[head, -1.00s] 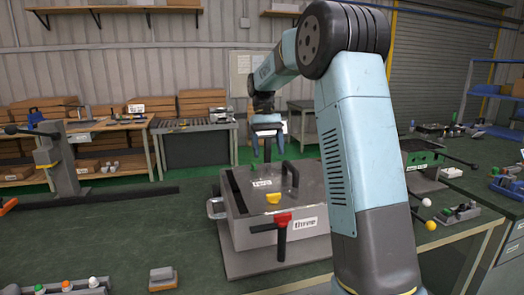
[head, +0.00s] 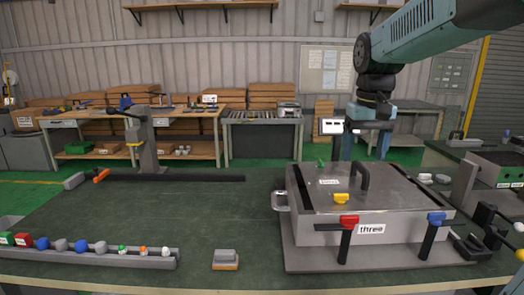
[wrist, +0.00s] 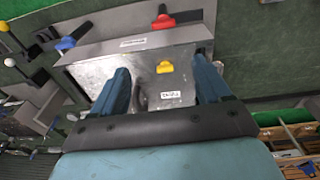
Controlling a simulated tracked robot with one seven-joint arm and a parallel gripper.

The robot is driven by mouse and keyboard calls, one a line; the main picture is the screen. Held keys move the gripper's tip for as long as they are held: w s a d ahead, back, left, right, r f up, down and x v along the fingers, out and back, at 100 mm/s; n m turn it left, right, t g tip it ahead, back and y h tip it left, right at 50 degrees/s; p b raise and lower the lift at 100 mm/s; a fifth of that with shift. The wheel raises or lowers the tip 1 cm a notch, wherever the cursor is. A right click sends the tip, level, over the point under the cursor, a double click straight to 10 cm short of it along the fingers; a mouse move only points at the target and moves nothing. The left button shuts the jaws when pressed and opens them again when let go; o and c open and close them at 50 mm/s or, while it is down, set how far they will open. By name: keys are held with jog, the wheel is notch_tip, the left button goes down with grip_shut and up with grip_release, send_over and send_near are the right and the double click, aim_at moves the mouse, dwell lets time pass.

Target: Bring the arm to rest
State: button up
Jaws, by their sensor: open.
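My gripper (head: 361,146) hangs above the back of a grey metal box in the head view, with its two blue fingers apart and nothing between them. The box (head: 320,235) is labelled "three" and stands on a grey plate on the green bench. Its lid (head: 400,187) is on top, with a black handle (head: 361,176) and a yellow knob. Red-topped (head: 349,222) and blue-topped (head: 437,219) black levers are at its front. In the wrist view the open fingers (wrist: 162,88) frame the box lid, with a gap to the handle.
A rack (head: 85,258) with several coloured knobs lies at the front left. A small grey-and-orange block (head: 225,260) lies near the front edge. A post stand (head: 147,150) is at the back left. The bench middle (head: 190,215) is clear. Another device (head: 500,165) is at right.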

jog(key=s+f+t, duration=0.2)
jog(key=s, duration=0.5)
jog(key=s+f+t, duration=0.2)
jog(key=s+f, duration=0.1)
jog(key=s, duration=0.4)
jog(key=shift+s+t, duration=0.3)
jog(key=shift+s, duration=0.1)
